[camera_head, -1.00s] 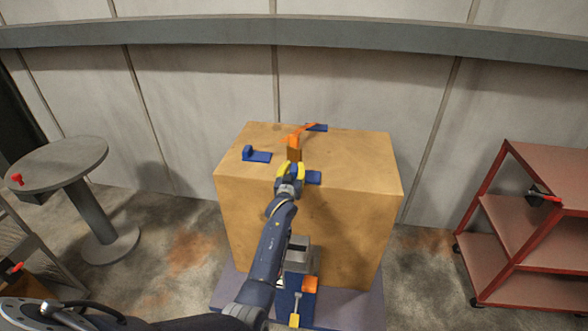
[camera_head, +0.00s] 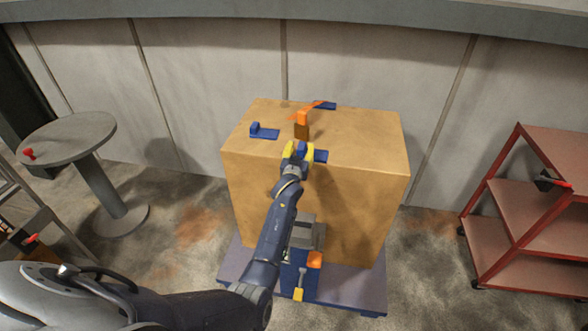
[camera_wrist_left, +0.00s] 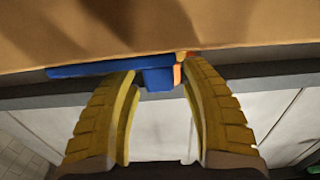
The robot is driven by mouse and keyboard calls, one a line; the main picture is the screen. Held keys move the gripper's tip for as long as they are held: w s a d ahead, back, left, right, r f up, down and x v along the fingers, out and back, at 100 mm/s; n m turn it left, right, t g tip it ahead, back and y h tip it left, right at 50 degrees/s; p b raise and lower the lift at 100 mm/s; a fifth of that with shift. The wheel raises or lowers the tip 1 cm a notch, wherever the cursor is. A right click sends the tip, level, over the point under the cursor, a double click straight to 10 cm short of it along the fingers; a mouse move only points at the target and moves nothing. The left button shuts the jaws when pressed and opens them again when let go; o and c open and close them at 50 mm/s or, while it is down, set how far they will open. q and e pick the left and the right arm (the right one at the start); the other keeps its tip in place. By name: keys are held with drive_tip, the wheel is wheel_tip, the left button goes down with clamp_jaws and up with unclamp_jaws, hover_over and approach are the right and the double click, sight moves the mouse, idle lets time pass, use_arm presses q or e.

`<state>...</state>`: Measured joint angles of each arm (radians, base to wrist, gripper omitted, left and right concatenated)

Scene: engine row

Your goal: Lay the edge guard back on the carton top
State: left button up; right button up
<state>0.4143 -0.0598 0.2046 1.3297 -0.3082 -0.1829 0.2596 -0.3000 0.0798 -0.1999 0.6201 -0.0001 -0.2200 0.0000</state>
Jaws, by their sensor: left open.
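The brown carton (camera_head: 355,140) stands upright on a low blue-grey platform. A blue edge guard (camera_head: 321,156) lies flat on its top by the front edge, partly hidden by my left gripper (camera_head: 297,152). In the left wrist view, the blue guard (camera_wrist_left: 95,69) has a raised block (camera_wrist_left: 158,79) between the yellow fingers of my open left gripper (camera_wrist_left: 160,95). I cannot tell whether the fingers touch it. Two more blue guards lie on the carton top, one at the left (camera_head: 265,133) and one at the back (camera_head: 324,105). My right gripper is out of view.
An orange upright piece (camera_head: 302,126) with an orange strap stands on the carton top just behind my left gripper. A grey round table (camera_head: 70,138) is at the left. A red shelf cart (camera_head: 530,210) is at the right. A wall runs behind the carton.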

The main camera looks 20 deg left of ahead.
use_arm(q)
drive_tip(key=v, duration=1.5)
drive_tip(key=shift+o, duration=0.7)
drive_tip(key=shift+s, duration=0.55)
drive_tip(key=shift+r, duration=0.1)
